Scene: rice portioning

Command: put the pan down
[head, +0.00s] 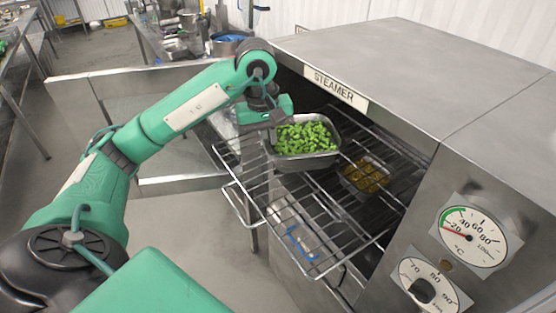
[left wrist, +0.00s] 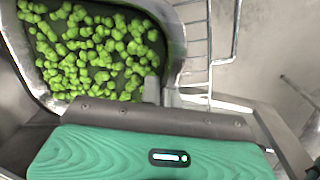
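A metal pan (head: 306,160) full of green pieces is at the steamer's (head: 338,86) open mouth, over the wire rack (head: 285,205). I cannot tell whether its base touches the rack wires. My left gripper (head: 273,137) is at the pan's left rim. In the left wrist view the pan (left wrist: 176,35) fills the upper left, and the gripper's (left wrist: 161,93) small fingers sit on either side of its rim, closed on it. The pan looks about level. My right gripper is not in view.
A second small pan with brownish food (head: 366,176) sits deeper in the steamer, right of the green-filled pan. The rack's front part sticks out, bare. Dials (head: 473,237) are on the steamer's right front. A blue-handled item (head: 300,243) shows below the rack.

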